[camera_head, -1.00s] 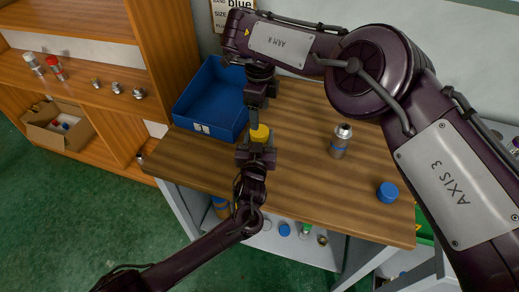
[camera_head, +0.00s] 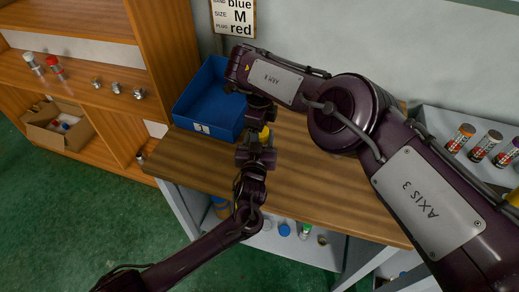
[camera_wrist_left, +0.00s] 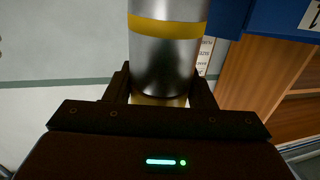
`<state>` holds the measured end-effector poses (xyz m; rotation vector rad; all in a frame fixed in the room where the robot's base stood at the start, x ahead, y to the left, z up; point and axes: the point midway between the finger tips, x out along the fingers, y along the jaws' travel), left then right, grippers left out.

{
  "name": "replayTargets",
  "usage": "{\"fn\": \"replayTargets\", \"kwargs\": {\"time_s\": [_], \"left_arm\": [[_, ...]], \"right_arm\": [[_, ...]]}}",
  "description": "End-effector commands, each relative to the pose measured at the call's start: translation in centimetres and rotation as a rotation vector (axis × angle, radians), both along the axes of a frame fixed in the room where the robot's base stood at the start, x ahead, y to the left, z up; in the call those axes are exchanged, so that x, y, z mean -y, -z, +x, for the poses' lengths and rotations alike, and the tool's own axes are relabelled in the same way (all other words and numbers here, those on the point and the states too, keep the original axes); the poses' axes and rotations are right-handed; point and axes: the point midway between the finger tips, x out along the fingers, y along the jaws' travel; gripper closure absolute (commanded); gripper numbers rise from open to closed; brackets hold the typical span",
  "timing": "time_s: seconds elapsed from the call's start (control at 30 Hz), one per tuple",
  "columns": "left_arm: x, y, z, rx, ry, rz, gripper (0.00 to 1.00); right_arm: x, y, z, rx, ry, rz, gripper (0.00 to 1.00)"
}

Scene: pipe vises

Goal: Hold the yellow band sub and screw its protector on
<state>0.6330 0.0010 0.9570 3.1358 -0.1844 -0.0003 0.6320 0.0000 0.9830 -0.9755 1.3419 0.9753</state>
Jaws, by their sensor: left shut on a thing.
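The yellow band sub (camera_wrist_left: 168,58) is a silver cylinder with a yellow ring, and it stands upright in the left wrist view. My left gripper (camera_wrist_left: 158,92) is shut on its lower part, and its top is cut off. In the head view my left gripper (camera_head: 258,152) is over the table's left part. A yellow patch (camera_head: 264,134) shows just above it; I cannot tell if this is the band or a protector. My right gripper (camera_head: 260,111) points down right above the patch. Its fingertips are too small and covered to tell their state.
A blue bin (camera_head: 190,121) stands behind the grippers on the wooden table (camera_head: 300,185). My right arm covers much of the table's right side. Several banded cylinders (camera_head: 462,138) stand at the right. A shelf unit with small parts (camera_head: 138,93) is at the left.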

Motion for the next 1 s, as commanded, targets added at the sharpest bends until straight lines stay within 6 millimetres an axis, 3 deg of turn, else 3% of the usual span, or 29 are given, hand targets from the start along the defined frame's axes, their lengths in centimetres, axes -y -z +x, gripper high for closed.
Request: {"fn": "replayTargets", "kwargs": {"time_s": [0.03, 0.3, 0.43, 0.7, 0.97, 1.0], "left_arm": [[0.09, 0.01, -0.03, 0.0, 0.002, -0.001, 1.0], [0.1, 0.01, -0.03, -0.001, 0.002, -0.001, 1.0], [0.1, 0.01, -0.03, -0.001, 0.002, -0.001, 1.0], [0.01, 0.02, 0.0, -0.001, 0.0, -0.001, 1.0], [-0.1, 0.03, 0.04, -0.001, -0.003, -0.001, 1.0], [-0.1, 0.03, 0.05, -0.001, -0.003, -0.001, 1.0]], "right_arm": [[0.0, -0.01, 0.0, 0.0, 0.0, 0.0, 0.43], [0.01, -0.02, 0.0, 0.0, 0.0, 0.0, 0.78], [0.02, -0.03, -0.02, 0.0, 0.032, 0.0, 0.78], [0.05, 0.0, -0.08, -0.002, 0.278, 0.0, 0.77], [0.03, 0.02, -0.13, -0.003, 0.29, -0.001, 0.77], [0.03, 0.02, -0.14, -0.003, 0.29, -0.001, 0.47]]}}
